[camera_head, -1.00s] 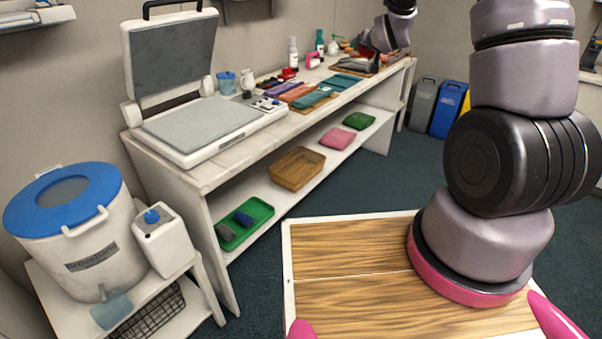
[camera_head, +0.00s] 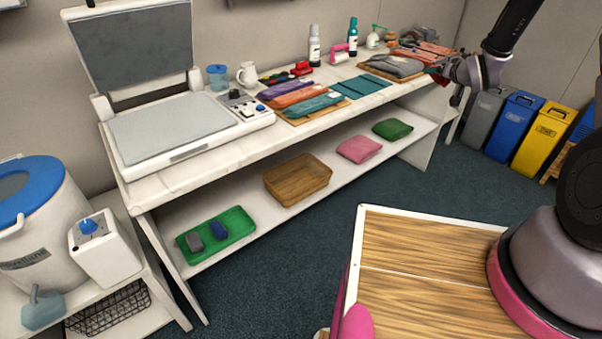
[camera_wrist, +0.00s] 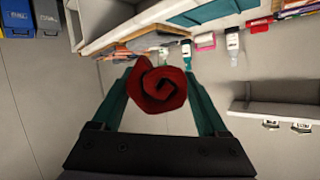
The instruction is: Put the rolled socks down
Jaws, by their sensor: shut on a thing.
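The rolled socks (camera_wrist: 160,88) are a dark red spiral roll in the wrist view. My gripper (camera_wrist: 158,92) is shut on them, one teal finger on each side. In the head view my gripper (camera_head: 440,74) is at the far right end of the long white bench (camera_head: 150,178), close to folded grey and orange garments. The socks are small and hard to make out there. I cannot tell whether they touch anything below.
Folded purple, orange and teal pieces (camera_head: 300,98) lie mid-bench beside a heat press (camera_head: 170,130). The lower shelf holds a green tray (camera_head: 235,238), a wooden tray (camera_head: 298,178), and pink (camera_head: 359,149) and green (camera_head: 392,129) cloths. Bins (camera_head: 517,128) stand at the right.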

